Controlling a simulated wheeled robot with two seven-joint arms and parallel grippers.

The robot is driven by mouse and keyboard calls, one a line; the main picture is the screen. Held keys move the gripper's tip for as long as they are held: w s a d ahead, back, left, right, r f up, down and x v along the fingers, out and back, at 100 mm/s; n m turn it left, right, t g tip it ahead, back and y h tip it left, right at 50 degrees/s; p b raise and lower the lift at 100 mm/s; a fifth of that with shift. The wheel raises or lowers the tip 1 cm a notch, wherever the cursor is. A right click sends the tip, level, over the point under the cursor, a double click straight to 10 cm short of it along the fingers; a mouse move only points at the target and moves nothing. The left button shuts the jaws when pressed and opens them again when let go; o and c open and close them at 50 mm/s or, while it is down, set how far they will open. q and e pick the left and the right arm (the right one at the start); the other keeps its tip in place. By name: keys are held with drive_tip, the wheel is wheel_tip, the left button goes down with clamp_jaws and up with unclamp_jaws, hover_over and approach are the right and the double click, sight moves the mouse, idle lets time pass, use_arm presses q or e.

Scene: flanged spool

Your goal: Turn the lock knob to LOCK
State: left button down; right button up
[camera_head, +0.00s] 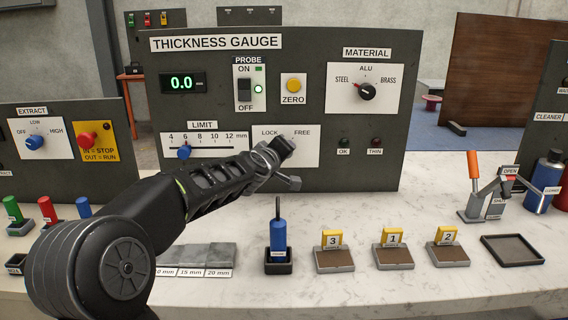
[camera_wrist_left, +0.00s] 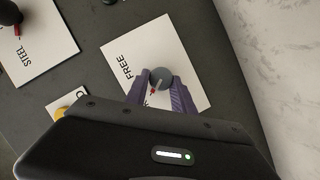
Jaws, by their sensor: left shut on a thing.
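The lock plate (camera_head: 307,158) is a white panel marked LOCK on the left and FREE on the right. It sits low on the thickness gauge (camera_head: 320,95). My left gripper (camera_head: 286,160) is in front of it and hides the knob in the head view. In the left wrist view, the round grey lock knob (camera_wrist_left: 160,75) lies between the fingers of my left gripper (camera_wrist_left: 161,92), which is shut on it. Its red-tipped pointer slants down-left in that view, on the side away from the FREE word, apparently toward LOCK. The LOCK word is mostly hidden there. My right gripper is not in view.
The limit slider (camera_head: 184,152) is left of the plate and the material knob (camera_head: 367,92) is above right. A blue bottle-like tool in a black holder (camera_head: 278,254) stands below. Numbered blocks (camera_head: 393,252) stand to its right on the white counter (camera_head: 420,190).

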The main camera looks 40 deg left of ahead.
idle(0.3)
use_arm(q)
drive_tip(key=c, duration=1.1)
unclamp_jaws()
drive_tip(key=shift+o, duration=0.2)
drive_tip(key=p+v, duration=0.2)
drive_tip(key=v, duration=0.5)
drive_tip(key=shift+s, duration=0.35)
drive_tip(key=shift+d, duration=0.2)
